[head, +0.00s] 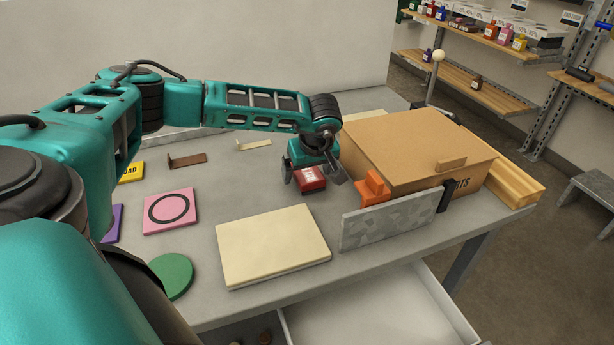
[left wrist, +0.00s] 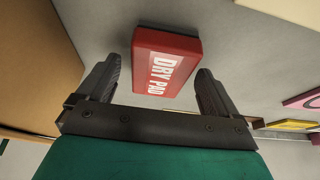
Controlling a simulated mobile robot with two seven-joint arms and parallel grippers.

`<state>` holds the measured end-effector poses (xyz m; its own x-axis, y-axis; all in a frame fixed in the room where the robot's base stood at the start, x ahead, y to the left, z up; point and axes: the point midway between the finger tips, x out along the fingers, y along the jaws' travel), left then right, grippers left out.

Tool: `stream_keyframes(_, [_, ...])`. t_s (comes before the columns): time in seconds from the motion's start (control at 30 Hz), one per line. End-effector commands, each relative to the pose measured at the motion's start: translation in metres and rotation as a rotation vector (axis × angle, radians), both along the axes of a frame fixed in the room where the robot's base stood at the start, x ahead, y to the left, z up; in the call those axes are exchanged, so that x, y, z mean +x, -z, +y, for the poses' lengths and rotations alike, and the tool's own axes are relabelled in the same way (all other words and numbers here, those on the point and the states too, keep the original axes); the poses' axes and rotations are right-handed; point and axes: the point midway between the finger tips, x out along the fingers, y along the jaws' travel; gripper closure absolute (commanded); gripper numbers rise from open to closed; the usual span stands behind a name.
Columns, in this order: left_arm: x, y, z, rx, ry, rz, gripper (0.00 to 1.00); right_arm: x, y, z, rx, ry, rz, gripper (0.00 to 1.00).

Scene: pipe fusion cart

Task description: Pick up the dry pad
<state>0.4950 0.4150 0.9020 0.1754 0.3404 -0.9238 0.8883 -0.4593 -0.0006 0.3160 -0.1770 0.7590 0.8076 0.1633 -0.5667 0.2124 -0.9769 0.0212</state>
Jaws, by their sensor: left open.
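The dry pad is a small red block with white lettering; it lies on the grey table beside the cardboard box in the head view (head: 311,179). In the left wrist view the dry pad (left wrist: 166,62) shows ahead of and between the two dark fingers. My left gripper (head: 318,178) is open above the pad, pointing down, and it also shows in the left wrist view (left wrist: 160,85). A gap is visible between each finger and the pad. My right gripper is not in view.
A cardboard parts box (head: 415,145) stands close right of the pad, with an orange clamp (head: 373,188) and grey panel (head: 395,218) in front. A cream slab (head: 272,245) lies nearer. A pink tile (head: 169,211) and green disc (head: 171,276) lie left.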

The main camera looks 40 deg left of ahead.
Motion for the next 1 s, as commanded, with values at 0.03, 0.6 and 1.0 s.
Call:
stream_keyframes(0.03, [0.0002,0.0004,-0.0001,0.0,0.0,0.0,0.06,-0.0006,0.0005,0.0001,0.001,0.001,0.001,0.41])
stream_keyframes(0.6, [0.0001,0.0003,-0.0003,0.0,0.0,0.0,0.4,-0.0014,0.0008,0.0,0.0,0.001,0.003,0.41])
stream_keyframes(1.0, [-0.0002,0.0007,-0.0002,-0.001,0.0,0.0,0.72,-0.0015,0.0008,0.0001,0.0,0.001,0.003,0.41])
